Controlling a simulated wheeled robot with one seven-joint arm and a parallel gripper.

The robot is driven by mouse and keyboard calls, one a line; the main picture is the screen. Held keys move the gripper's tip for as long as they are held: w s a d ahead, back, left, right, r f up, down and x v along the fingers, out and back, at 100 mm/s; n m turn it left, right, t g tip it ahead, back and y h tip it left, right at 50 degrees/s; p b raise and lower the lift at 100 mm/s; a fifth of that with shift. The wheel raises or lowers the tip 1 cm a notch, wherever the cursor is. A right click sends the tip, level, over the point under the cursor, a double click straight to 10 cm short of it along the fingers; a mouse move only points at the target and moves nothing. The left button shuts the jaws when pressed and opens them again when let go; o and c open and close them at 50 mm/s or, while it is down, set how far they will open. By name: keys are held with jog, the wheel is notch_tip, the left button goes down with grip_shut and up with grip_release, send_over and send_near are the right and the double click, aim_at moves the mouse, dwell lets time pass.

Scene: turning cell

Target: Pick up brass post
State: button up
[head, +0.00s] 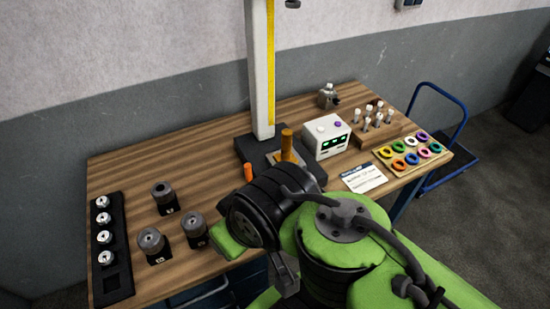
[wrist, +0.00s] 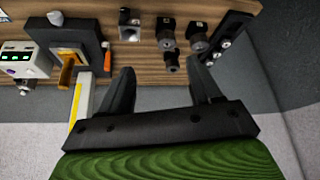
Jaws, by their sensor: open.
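The brass post (head: 287,143) is a golden upright cylinder. It stands on a small plate on the dark base of the tall white column. In the wrist view the brass post (wrist: 67,73) shows at the left, beside the column and outside my fingers. My gripper (wrist: 161,70) is open with nothing between its fingertips. It is apart from the post, which lies left of the left finger. In the head view my arm covers the front of the column base, and I cannot clearly make out the fingers there.
The white column (head: 260,70) with a yellow scale rises right behind the post. A white box with a display (head: 327,137) stands to the right. Steel cylinders (head: 152,240) and a black rack (head: 122,283) are at the left.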

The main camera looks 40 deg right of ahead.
jog(key=w+d+f+n+y+b, duration=0.2)
jog(key=w+d+f+b, duration=0.3)
jog(key=w+f, duration=0.4)
jog(key=m+t+h+b, duration=0.4)
jog(key=t+h+b, duration=0.1)
jog(key=t+b, duration=0.7)
send_near(290, 138)
jog(key=w+p, duration=0.1)
jog(key=w, duration=0.2)
jog(key=w+d+p, duration=0.1)
jog(key=w, duration=0.3)
jog(key=w+d+p, duration=0.1)
jog(key=w, duration=0.3)
jog(key=shift+w+f, duration=0.1)
jog(key=shift+w, duration=0.25)
jog(key=shift+s, duration=0.1)
grip_shut()
